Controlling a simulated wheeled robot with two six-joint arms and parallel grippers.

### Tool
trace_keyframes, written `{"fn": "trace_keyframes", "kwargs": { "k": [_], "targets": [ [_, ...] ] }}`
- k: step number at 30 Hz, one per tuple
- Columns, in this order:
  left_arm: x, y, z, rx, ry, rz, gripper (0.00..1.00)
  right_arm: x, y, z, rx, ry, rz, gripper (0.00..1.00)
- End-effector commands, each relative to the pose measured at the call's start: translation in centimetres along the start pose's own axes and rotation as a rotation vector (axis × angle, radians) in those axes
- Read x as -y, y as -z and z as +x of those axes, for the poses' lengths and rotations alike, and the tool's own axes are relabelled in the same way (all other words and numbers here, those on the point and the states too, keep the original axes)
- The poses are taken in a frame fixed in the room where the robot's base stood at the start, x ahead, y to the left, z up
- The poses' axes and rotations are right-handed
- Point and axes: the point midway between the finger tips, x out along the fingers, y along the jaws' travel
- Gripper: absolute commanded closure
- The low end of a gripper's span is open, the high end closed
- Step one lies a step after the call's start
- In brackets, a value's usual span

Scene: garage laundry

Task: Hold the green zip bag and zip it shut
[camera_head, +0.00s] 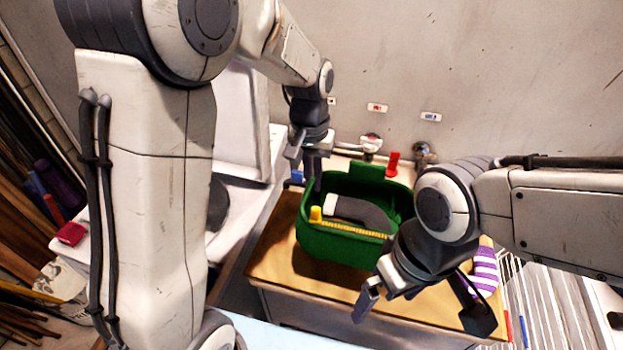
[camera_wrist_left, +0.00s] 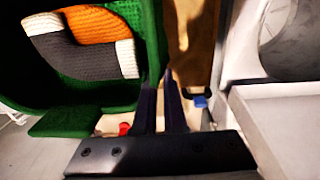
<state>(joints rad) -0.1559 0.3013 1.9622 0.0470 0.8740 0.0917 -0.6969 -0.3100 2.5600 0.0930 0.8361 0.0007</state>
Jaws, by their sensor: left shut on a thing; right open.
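The green zip bag (camera_head: 335,246) stands open on the wooden top, with a yellow zip line along its front rim. A yellow pull (camera_head: 316,214) sits at the rim's front left corner. My left gripper (camera_head: 314,180) is shut on the bag's left edge; its dark fingers also show against the green wall (camera_wrist_left: 148,40) in the left wrist view. Inside the bag lies a grey and white knitted thing (camera_head: 362,212), with an orange part (camera_wrist_left: 98,24) in the wrist view. My right gripper (camera_head: 420,305) is open and empty, in front and to the right of the bag.
The wooden top (camera_head: 285,262) has clear room left of the bag. A purple striped sock (camera_head: 485,268) lies by my right gripper. A red thing (camera_head: 392,164) and wall taps stand behind. A white wire rack (camera_head: 550,300) is at the right.

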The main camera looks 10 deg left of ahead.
Motion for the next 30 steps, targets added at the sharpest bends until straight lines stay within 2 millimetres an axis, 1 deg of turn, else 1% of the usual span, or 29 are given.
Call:
{"fn": "trace_keyframes", "kwargs": {
  "k": [5, 30],
  "targets": [
    [0.4, 0.2, -0.1, 0.0, 0.0, -0.002, 1.0, 0.0, 0.0, -0.1, 0.0, 0.0, 0.0, 0.0],
    [4.3, 1.9, -0.2, 0.0, 0.0, -0.002, 1.0, 0.1, 0.1, -1.1, 0.0, 0.0, 0.0, 0.0]
  ]
}}
